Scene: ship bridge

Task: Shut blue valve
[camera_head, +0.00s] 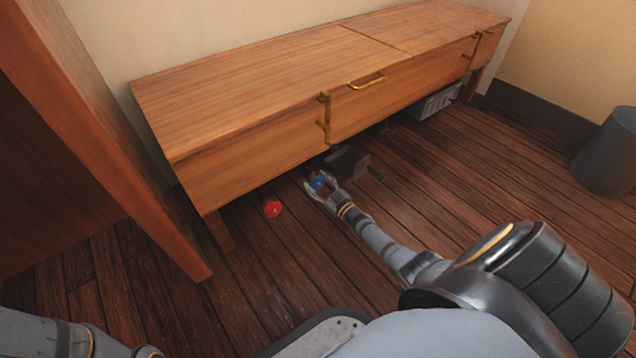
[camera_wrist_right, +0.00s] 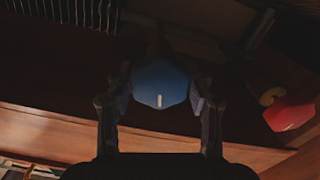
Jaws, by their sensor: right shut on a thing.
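The blue valve (camera_head: 318,182) is a small blue knob low under the front edge of the wooden bench. In the right wrist view the blue valve (camera_wrist_right: 160,84) is faceted, with a short pale mark on its face. My right gripper (camera_head: 319,184) reaches down to it, and its two fingers (camera_wrist_right: 160,92) sit on either side of the knob, shut on it. My left arm shows only in part at the lower left of the head view; its gripper is out of frame.
A red knob (camera_head: 272,208) is left of the blue valve; the red knob also shows in the wrist view (camera_wrist_right: 290,112). The wooden bench (camera_head: 250,100) overhangs the valve. A dark box (camera_head: 346,162) is just behind my gripper. A grey bin (camera_head: 608,150) stands right.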

